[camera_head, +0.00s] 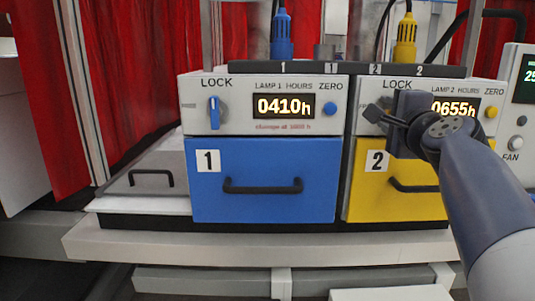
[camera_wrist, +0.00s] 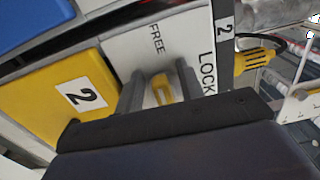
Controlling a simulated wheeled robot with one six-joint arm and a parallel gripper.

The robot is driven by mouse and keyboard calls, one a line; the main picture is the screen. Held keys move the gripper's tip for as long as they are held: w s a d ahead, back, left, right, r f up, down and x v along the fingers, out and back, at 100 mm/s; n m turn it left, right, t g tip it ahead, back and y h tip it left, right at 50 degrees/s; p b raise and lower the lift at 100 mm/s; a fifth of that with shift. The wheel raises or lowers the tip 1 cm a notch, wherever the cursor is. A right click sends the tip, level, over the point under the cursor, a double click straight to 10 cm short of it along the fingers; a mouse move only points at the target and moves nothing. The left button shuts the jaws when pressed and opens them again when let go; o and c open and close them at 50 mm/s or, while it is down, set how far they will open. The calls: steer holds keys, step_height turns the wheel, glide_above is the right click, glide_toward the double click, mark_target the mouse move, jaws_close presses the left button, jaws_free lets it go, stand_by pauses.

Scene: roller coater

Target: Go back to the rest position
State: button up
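My gripper (camera_head: 374,113) is in front of the lock knob area of the yellow unit 2 in the head view, with my arm coming in from the lower right. In the wrist view its two grey fingers (camera_wrist: 160,88) stand apart, one on each side of the yellow lock knob (camera_wrist: 162,92). Gaps show between knob and fingers, so the gripper looks open and holds nothing. The knob's bar seems to point toward the printed word FREE; its far end is partly hidden. In the head view my gripper hides this knob.
The blue drawer (camera_head: 262,190) and yellow drawer (camera_head: 392,208) are shut. The blue lock knob (camera_head: 214,113) stands upright. Blue (camera_head: 282,38) and yellow (camera_head: 405,38) plugs stand on top. A grey-white box (camera_head: 515,110) is close at the right. A pale bench ledge (camera_head: 250,246) runs below.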

steer(key=shift+s+r+m+p, duration=0.3)
steer(key=shift+r+m+p, duration=0.2)
steer(key=shift+m+p, duration=0.25)
steer(key=shift+w+r+m+p, duration=0.15)
steer(key=shift+m+p, duration=0.4)
steer(key=shift+m, duration=0.4)
steer(key=shift+d+m+p, duration=0.15)
steer(key=shift+m+p, duration=0.25)
steer(key=shift+m, duration=0.4)
